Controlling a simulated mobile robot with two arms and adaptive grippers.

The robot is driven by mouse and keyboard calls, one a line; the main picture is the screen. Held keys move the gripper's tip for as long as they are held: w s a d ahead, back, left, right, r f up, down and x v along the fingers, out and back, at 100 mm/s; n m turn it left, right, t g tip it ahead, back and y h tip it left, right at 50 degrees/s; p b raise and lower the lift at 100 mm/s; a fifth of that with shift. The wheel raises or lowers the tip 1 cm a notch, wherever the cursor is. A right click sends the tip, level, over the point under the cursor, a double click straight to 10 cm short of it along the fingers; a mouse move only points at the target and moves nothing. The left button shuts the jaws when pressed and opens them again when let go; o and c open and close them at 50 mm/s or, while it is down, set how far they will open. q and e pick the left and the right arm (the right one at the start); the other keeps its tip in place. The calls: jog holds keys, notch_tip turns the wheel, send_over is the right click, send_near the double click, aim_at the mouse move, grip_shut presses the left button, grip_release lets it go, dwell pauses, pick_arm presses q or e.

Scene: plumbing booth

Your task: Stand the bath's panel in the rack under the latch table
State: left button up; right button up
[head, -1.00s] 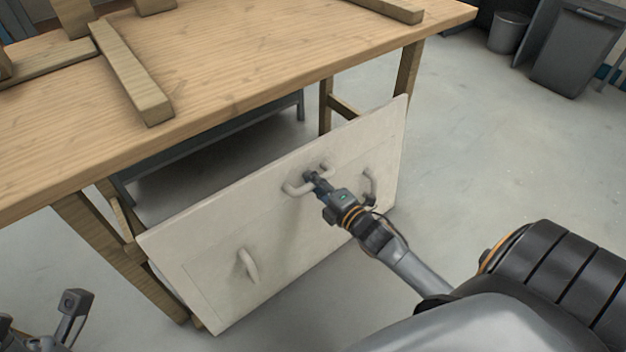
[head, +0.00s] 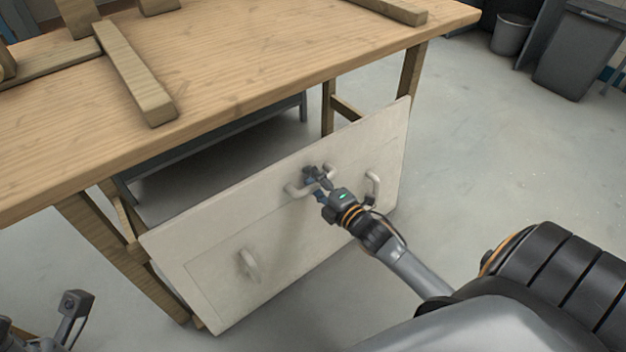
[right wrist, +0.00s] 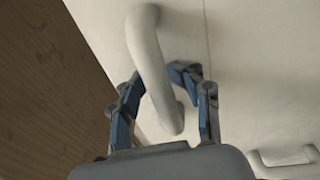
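The cream bath panel (head: 215,235) stands on its long edge, leaning, along the open front of the wooden latch table (head: 250,60). Its outer face carries a middle handle (head: 300,189), a lower left handle (head: 249,264) and a right handle (head: 374,184). My right gripper (head: 318,182) is at the middle handle. In the right wrist view its fingers (right wrist: 158,92) are spread on both sides of the handle (right wrist: 150,50), with gaps showing. Part of my left gripper (head: 70,308) shows at the lower left, away from the panel.
A grey frame (head: 215,140) shows under the table behind the panel. Wooden blocks (head: 135,75) are on the tabletop. A table leg (head: 115,255) stands by the panel's left end. Bins (head: 575,50) stand at the far right; the floor between is clear.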

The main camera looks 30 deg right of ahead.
jog(key=s+d, duration=0.1)
jog(key=s, duration=1.1)
dwell(0.7)
